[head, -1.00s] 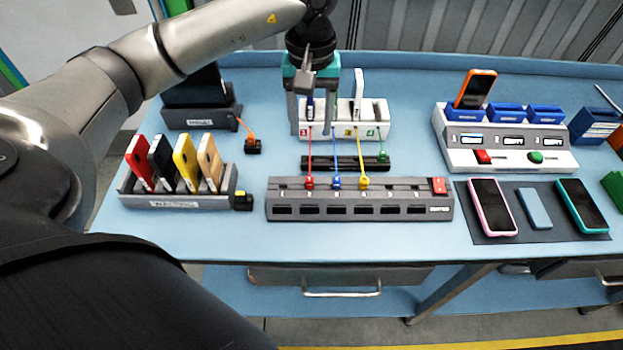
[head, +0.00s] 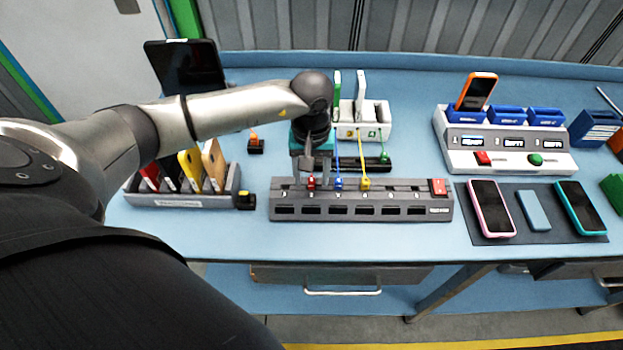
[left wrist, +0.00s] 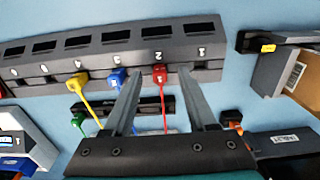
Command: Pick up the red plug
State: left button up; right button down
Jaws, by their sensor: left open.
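The red plug (head: 311,183) sits in the grey power strip (head: 400,209), at the left end of a row with a blue plug (head: 338,184) and a yellow plug (head: 364,184). My left gripper (head: 311,172) is open just above the red plug, partly covering it and its cable. The blue plug (left wrist: 117,77) is just outside that finger. My right gripper is not in view.
A phone rack (head: 180,201) and a small black block (head: 246,201) stand left of the strip. A white charger (head: 375,112) is behind it. A white station (head: 500,160) and a mat with phones (head: 512,232) are on the right. Free table lies in front.

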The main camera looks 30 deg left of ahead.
pick_arm(q)
jog(key=shift+f, duration=0.25)
grip_shut()
dwell(0.6)
